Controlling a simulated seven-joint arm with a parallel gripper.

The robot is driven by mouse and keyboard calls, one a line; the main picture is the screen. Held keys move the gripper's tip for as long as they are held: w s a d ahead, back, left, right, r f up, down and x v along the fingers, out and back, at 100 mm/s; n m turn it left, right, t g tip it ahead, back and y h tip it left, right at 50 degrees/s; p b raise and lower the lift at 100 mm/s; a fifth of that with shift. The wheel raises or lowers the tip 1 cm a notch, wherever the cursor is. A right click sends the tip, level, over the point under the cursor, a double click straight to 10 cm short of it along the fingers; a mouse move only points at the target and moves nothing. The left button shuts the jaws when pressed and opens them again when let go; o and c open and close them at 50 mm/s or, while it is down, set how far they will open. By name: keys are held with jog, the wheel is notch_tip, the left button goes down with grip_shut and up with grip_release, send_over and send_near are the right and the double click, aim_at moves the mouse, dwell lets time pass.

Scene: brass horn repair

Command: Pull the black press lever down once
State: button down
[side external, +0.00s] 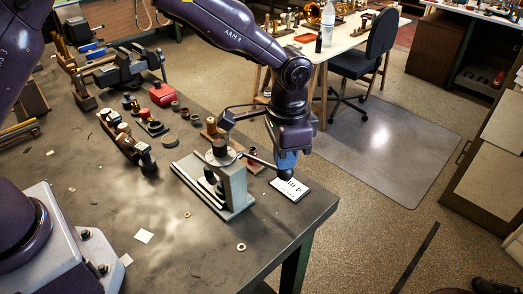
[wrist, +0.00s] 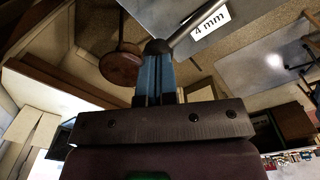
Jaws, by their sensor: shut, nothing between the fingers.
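The small arbor press (side external: 232,182) stands near the table's front right edge in the side view, with a grey upright body and flat base. Its lever (side external: 258,161) is a thin rod slanting down to the right from the press head. A dark ball knob at the lever's end shows in the wrist view (wrist: 158,47), with the grey rod running up right from it. My gripper (side external: 286,165), with blue fingers, is shut and points down at the knob. In the wrist view the fingertips (wrist: 155,62) meet the knob's outline; I cannot tell whether they touch it. Nothing is between the fingers.
A white "4 mm" card (side external: 290,189) lies beside the press at the table edge. A wooden rack of tools (side external: 127,143), small cups and a red block (side external: 162,94) stand left and behind. The dark table (side external: 190,245) is mostly clear in front, with a few scraps and rings.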

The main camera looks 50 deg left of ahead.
aim_at(286, 171)
jog(key=shift+d+f, duration=0.25)
jog(key=shift+f, duration=0.8)
dwell(0.5)
jog(key=shift+f, duration=0.85)
dwell(0.9)
jog(key=shift+r, duration=0.1)
jog(key=shift+r, duration=4.35)
jog(key=s+a+r+n+t, duration=0.2)
jog(key=s+a+r, duration=0.4)
jog(key=s, duration=0.5)
jog(key=s+a+r+n+t, duration=0.3)
jog(key=s+a+r, duration=0.4)
jog(key=s+a, duration=0.4)
jog(key=shift+s+a+r+n+t, duration=0.3)
jog(key=shift+s+n, duration=0.2)
jog(key=shift+s, duration=0.2)
